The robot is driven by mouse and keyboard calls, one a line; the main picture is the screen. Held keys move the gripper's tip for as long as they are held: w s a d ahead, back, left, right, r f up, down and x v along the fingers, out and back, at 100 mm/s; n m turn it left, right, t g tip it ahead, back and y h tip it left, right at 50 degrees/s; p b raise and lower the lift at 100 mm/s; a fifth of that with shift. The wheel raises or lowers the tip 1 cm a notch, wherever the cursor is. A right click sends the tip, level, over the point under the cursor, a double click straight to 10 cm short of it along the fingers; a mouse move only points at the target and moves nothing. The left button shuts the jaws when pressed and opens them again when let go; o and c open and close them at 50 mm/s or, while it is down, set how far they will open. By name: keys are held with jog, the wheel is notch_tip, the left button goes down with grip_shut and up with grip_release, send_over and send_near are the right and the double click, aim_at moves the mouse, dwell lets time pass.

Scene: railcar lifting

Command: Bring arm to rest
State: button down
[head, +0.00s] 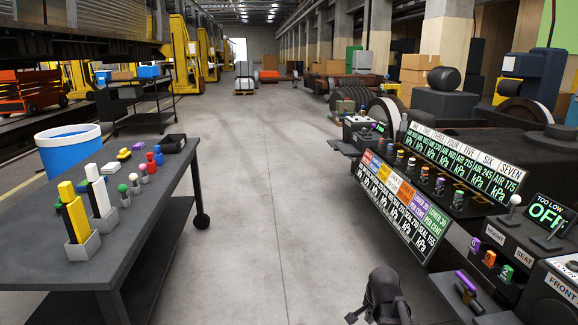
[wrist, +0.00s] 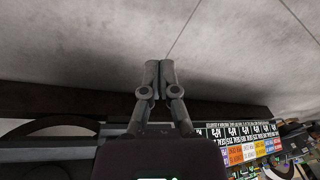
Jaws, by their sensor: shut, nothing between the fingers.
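In the wrist view my gripper (wrist: 159,68) is shut, its two fingers side by side with nothing between them. It points over bare grey floor (wrist: 225,50), clear of any object. A dark part of my arm shows at the bottom of the head view, in front of the console.
The control console with its label board (head: 400,207) and OFF display (head: 548,212) stands at right. A dark workbench (head: 150,215) at left holds colored blocks and knobs, with a blue bucket (head: 70,152) beside it. The aisle between is clear.

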jog(key=s+a+n+g, duration=0.3)
jog(key=s+a+n, duration=0.4)
jog(key=s+n, duration=0.3)
notch_tip(320, 180, up, 36)
jog(key=w+n+p, duration=0.1)
jog(key=p, duration=3.5)
jog(key=shift+d+f, duration=0.15)
jog(key=shift+d, duration=0.1)
